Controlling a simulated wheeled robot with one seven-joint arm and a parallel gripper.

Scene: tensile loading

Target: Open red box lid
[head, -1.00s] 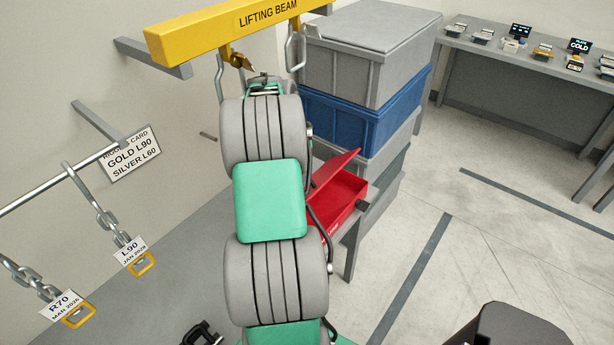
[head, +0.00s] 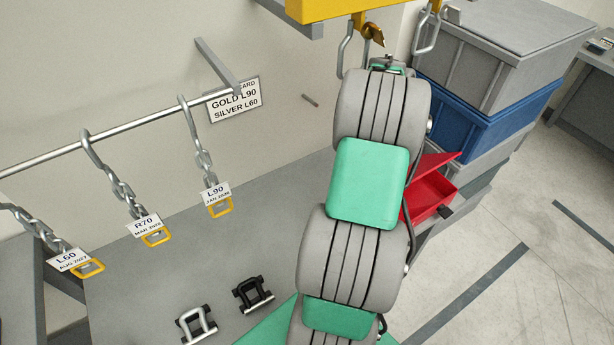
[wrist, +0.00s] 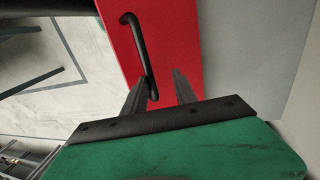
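The red box (head: 427,198) is partly hidden behind my arm in the head view. Its red lid (head: 436,162) stands raised at a slant, with a gap between it and the box. In the wrist view a red panel, apparently the lid (wrist: 174,40), fills the middle and carries a black bar handle (wrist: 136,42). My gripper (wrist: 162,76) has its two dark fingers apart, over the red panel. The handle's near end lies close beside the left finger; I cannot tell if they touch. My gripper is hidden in the head view.
Grey and blue crates (head: 480,110) are stacked behind the red box. A yellow lifting beam (head: 340,8) hangs above my arm. Chains with tags hang from a rail (head: 100,132) at left. Black (head: 252,294) and silver (head: 197,325) shackles lie on the grey bench. Open floor is at right.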

